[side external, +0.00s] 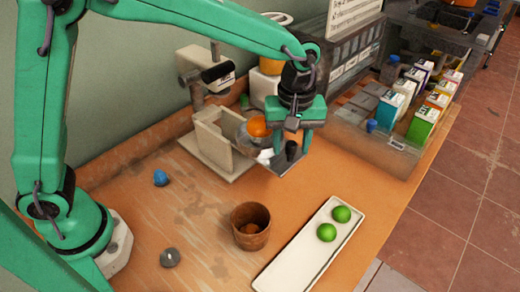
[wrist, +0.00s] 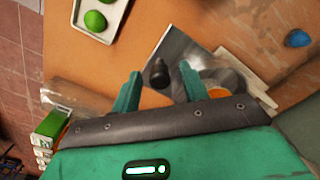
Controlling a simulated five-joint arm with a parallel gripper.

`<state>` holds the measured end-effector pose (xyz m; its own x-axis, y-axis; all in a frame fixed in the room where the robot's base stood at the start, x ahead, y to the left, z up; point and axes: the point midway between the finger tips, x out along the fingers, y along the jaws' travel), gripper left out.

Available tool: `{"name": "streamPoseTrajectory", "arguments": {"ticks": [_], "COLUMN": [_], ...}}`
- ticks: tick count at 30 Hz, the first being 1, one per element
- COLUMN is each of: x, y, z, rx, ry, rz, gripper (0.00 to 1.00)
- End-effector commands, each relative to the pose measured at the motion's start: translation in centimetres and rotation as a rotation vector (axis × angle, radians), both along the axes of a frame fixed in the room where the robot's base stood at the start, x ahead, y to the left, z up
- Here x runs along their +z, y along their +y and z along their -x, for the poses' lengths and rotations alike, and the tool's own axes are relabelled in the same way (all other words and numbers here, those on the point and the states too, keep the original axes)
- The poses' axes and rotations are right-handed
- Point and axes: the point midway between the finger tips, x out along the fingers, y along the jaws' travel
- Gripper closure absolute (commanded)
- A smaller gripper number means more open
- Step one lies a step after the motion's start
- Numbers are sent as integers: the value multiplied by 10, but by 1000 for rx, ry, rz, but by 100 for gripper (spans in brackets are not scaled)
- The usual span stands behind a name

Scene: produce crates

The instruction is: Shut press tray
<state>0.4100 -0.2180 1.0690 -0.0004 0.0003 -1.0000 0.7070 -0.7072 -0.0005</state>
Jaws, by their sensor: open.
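The beige press (side external: 225,150) stands at the back of the wooden bench. Its grey tray (side external: 290,164) sticks out at the right side and carries a dark upright knob (side external: 291,151). In the wrist view the grey tray (wrist: 178,48) shows with the dark knob (wrist: 158,74) between my finger tips. My gripper (side external: 287,146) points down over the tray with its fingers apart, one on each side of the knob; it also shows in the wrist view (wrist: 160,74). I cannot tell whether either finger touches the knob. An orange (side external: 258,126) sits at the press, partly behind my gripper.
A white tray (side external: 285,268) with two limes (side external: 327,232) lies at the front right. A wooden cup (side external: 251,240) stands left of it. A blue lump (side external: 160,178) and a grey disc (side external: 170,257) lie farther left. A clear bin (side external: 375,150) with cartons (side external: 423,122) stands right.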

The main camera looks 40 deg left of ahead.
Motion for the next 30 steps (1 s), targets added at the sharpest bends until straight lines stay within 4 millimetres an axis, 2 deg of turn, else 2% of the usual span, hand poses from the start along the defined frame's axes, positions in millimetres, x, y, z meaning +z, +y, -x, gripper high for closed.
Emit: {"name": "streamPoseTrajectory", "arguments": {"ticks": [3, 10, 16, 20, 30], "x": [0, 0, 1, 1, 2], "y": [0, 0, 1, 11, 73], "z": [0, 0, 0, -1, -1], "rx": [0, 0, 1, 2, 5], "ry": [0, 0, 0, -2, -3], "rz": [0, 0, 0, 1, 1], "gripper": [56, 100, 100, 100, 100]}}
